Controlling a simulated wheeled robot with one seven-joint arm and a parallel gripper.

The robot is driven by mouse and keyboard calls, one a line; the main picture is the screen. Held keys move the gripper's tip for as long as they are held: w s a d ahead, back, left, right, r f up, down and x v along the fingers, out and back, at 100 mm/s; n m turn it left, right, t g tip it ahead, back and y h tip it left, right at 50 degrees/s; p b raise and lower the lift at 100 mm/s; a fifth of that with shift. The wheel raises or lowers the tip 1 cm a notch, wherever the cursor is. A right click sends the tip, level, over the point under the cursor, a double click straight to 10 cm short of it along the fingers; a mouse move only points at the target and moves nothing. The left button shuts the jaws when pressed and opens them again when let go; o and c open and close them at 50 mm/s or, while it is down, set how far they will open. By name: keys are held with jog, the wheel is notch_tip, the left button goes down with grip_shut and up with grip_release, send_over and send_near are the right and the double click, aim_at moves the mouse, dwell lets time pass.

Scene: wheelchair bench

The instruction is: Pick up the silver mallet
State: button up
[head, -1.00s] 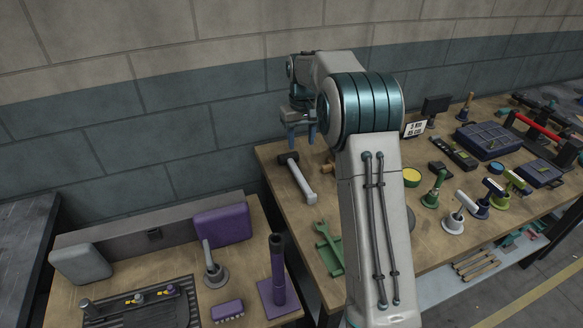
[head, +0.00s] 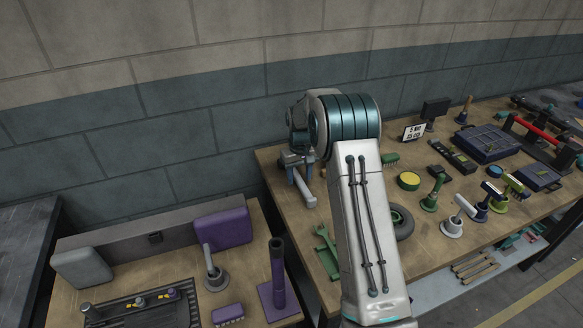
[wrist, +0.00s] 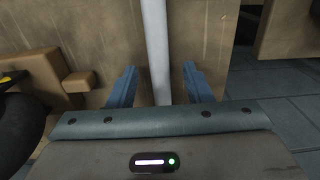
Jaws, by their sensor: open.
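The silver mallet's pale handle (head: 306,190) shows in the head view near the left end of the long wooden bench. Its dark head is hidden behind my gripper (head: 296,160). In the wrist view the mallet's grey handle (wrist: 156,50) runs upright between the two blue fingers of my gripper (wrist: 160,88). The fingers are apart, with a gap on both sides of the handle. I cannot tell how far the fingertips are above the bench top.
A green tool (head: 326,254) lies in front of the mallet. A dark ring (head: 402,222) and a yellow-topped tin (head: 409,181) are to the right. A lower bench (head: 250,318) with purple parts is at the left. The brick wall (head: 150,150) stands close behind.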

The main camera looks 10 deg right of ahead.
jog(key=shift+f, duration=0.8)
grip_shut()
jog(key=shift+r, duration=0.1)
